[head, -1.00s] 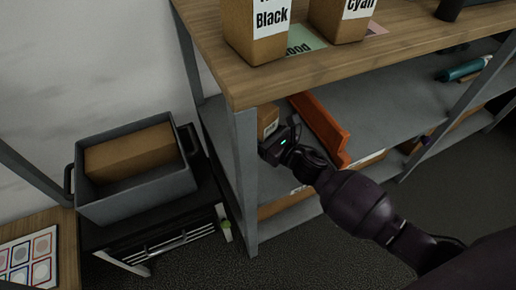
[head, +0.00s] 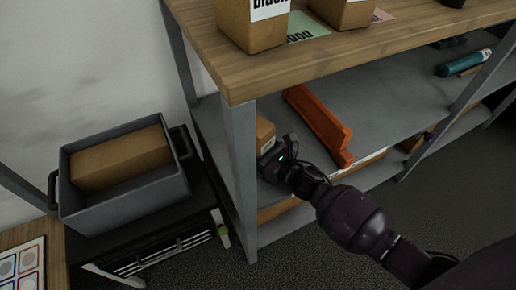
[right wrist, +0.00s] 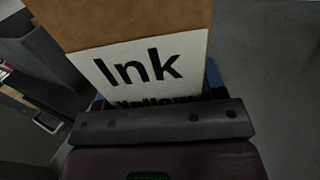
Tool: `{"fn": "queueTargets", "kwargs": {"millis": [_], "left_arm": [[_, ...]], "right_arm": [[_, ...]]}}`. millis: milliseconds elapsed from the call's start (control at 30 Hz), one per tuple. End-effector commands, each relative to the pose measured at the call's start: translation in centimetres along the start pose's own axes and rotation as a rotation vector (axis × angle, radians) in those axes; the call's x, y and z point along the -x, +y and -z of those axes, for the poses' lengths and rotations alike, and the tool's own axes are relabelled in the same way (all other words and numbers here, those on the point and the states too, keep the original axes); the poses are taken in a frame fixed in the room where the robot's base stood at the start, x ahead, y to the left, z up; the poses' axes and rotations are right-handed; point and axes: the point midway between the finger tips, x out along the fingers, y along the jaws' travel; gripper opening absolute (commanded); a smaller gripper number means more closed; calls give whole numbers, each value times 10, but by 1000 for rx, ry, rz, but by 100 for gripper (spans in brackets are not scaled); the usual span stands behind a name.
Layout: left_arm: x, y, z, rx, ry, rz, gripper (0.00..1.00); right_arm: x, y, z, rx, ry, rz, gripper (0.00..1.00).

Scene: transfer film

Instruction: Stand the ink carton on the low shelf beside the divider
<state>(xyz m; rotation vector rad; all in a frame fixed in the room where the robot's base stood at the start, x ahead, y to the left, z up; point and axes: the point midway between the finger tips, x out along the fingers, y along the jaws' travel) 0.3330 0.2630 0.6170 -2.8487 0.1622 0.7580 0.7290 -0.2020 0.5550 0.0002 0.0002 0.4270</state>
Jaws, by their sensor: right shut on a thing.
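The ink carton (head: 265,132) is a brown box, mostly hidden in the head view by the shelf post and my gripper. In the right wrist view the carton (right wrist: 130,22) fills the top, with a white label reading "Ink" and a partly covered "Yellow". My right gripper (head: 271,153) is shut on it, between the front post and the orange divider (head: 318,124). A gap shows between gripper and divider. The divider stands on the grey low shelf (head: 385,95). I cannot tell whether the carton's base touches the shelf. My left gripper is not in view.
The wooden top shelf (head: 400,43) overhangs the carton and bears two cartons, one marked Black (head: 250,25). The grey post (head: 239,170) stands close left of my gripper. A grey bin (head: 130,200) holds a brown box (head: 120,158). The low shelf right of the divider is mostly clear.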

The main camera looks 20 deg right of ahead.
Motion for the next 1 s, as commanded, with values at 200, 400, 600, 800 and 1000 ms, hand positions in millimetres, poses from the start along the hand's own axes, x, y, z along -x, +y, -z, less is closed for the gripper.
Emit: {"fn": "queueTargets", "kwargs": {"millis": [200,400,600,800,1000], "left_arm": [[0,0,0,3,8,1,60],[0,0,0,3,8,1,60],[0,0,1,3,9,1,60],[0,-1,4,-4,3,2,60],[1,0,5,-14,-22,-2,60]], "right_arm": [[0,0,3,0,0,0,73],[0,0,3,0,0,0,89],[0,0,2,0,0,0,89],[13,0,-2,0,-1,0,89],[46,0,-3,0,-1,2,89]]}}
